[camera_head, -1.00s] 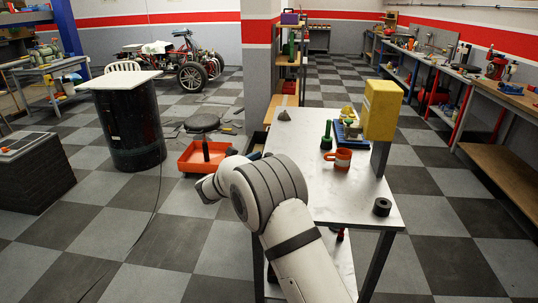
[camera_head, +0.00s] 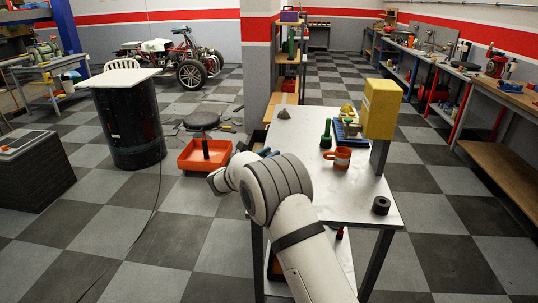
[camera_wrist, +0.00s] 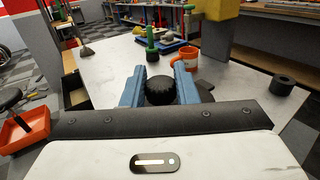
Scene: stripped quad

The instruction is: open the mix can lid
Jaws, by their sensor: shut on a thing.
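My gripper (camera_wrist: 160,88) has two blue fingers and is shut on a dark, round, ribbed cap, which looks like the mix can lid (camera_wrist: 160,92). The cap sits between the fingers, near the front edge of the metal table (camera_wrist: 108,62). Any can body below it is hidden by my wrist. In the head view, my arm hides most of the gripper and the cap; only a bit of blue finger (camera_head: 268,152) shows above the arm.
An orange mug (camera_head: 341,158), a green-handled tool (camera_head: 326,135), a yellow box on a post (camera_head: 381,108) and a black ring (camera_head: 381,205) are on the table. An orange tray (camera_head: 187,157) lies on the floor to the left.

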